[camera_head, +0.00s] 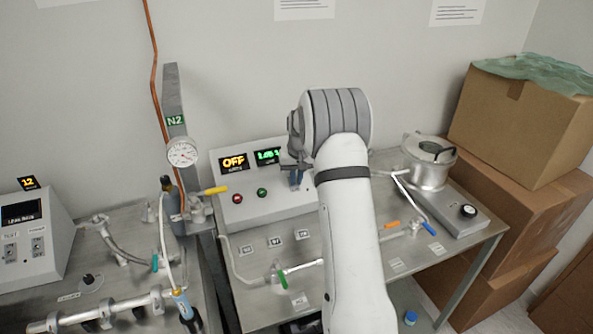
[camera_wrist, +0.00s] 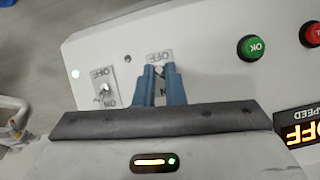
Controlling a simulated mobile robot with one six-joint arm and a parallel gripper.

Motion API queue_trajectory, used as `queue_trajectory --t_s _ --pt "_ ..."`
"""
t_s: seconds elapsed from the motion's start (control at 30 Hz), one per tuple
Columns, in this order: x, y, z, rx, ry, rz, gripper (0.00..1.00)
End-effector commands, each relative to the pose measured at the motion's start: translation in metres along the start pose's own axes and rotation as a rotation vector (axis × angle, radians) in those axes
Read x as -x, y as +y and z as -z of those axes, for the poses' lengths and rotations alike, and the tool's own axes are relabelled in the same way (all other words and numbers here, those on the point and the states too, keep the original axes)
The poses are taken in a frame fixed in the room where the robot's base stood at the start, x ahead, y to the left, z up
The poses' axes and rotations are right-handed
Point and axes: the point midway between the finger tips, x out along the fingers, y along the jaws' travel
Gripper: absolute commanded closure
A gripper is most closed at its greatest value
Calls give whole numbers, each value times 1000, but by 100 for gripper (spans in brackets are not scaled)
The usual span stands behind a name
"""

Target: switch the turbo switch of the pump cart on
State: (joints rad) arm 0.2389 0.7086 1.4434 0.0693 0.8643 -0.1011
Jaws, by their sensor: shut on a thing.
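The white control panel (camera_head: 240,207) of the pump cart stands on the metal table, with an orange OFF display (camera_head: 233,162) and a green display (camera_head: 268,156). My gripper (camera_head: 296,180) is at its right part and hides what is there. In the wrist view the blue fingers of my gripper (camera_wrist: 160,74) are closed together over a switch whose plate (camera_wrist: 160,58) reads OFF and ON, upside down. Its lever is mostly hidden between the fingertips. A second switch (camera_wrist: 104,90), also with OFF and ON, stands free to the left. I cannot read which is turbo.
A green OK button (camera_wrist: 252,47) and a red button (camera_wrist: 311,34) sit on the panel. Another grey console (camera_head: 32,240) and a gauge (camera_head: 182,153) are left.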

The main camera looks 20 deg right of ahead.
Motion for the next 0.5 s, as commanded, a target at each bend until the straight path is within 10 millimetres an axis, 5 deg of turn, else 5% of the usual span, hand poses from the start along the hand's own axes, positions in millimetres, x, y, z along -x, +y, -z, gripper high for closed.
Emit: queue_trajectory --t_s 0.5 --pt "2 -5 18 -7 -381 -69 100"
